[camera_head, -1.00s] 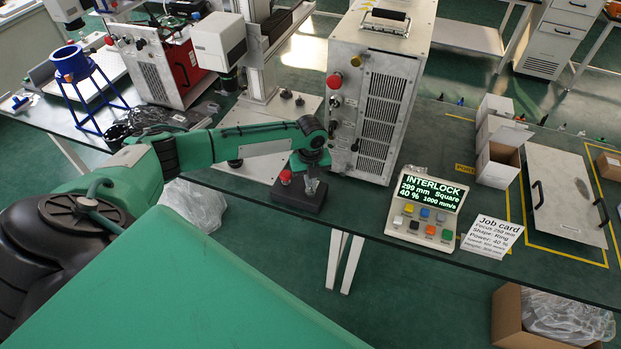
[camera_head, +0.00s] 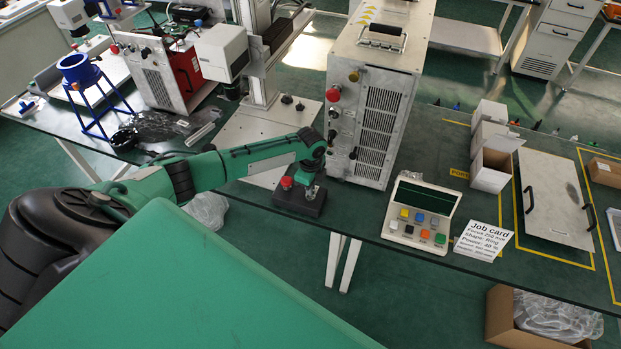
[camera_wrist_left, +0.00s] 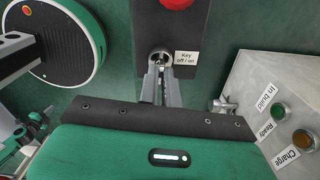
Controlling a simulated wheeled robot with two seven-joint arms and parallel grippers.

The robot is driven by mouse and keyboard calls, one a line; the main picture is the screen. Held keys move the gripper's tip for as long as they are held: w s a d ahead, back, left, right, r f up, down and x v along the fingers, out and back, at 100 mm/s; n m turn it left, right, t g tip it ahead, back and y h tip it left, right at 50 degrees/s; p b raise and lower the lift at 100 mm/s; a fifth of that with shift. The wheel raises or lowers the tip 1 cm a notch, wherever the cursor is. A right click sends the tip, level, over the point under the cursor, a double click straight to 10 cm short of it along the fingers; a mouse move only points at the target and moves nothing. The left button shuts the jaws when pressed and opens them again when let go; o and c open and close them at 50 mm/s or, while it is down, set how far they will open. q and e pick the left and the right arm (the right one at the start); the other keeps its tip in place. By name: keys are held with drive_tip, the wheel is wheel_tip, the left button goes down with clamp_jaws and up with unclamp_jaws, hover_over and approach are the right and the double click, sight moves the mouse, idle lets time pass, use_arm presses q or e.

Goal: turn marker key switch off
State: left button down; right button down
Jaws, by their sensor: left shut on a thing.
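The marker key switch (camera_wrist_left: 160,54) is on a dark control box (camera_head: 292,203) at the bench's front edge. A label "Key off / on" is beside the switch in the left wrist view. A red button (camera_head: 287,183) is on the same box. My left gripper (camera_head: 311,190) is over the right part of the box. In the left wrist view its two fingers (camera_wrist_left: 161,76) point at the switch and are shut on the key, whose exact angle is mostly hidden by the fingertips. My right gripper is not in view.
A grey cabinet (camera_head: 388,95) with knobs stands just behind the box. A button console (camera_head: 422,212) with a dark, blank display and a job card (camera_head: 483,240) are to the right. A marker column (camera_head: 258,90) stands behind my left arm.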

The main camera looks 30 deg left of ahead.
use_arm(q)
drive_tip(key=shift+r+n+p, duration=0.1)
drive_tip(key=shift+n+p, duration=0.2)
drive_tip(key=shift+n, duration=0.6)
drive_tip(key=c, duration=1.6)
unclamp_jaws()
wheel_tip(320, 180, up, 14)
drive_tip(key=b, duration=0.3)
drive_tip(key=shift+b, duration=0.35)
drive_tip(key=shift+f, duration=0.2)
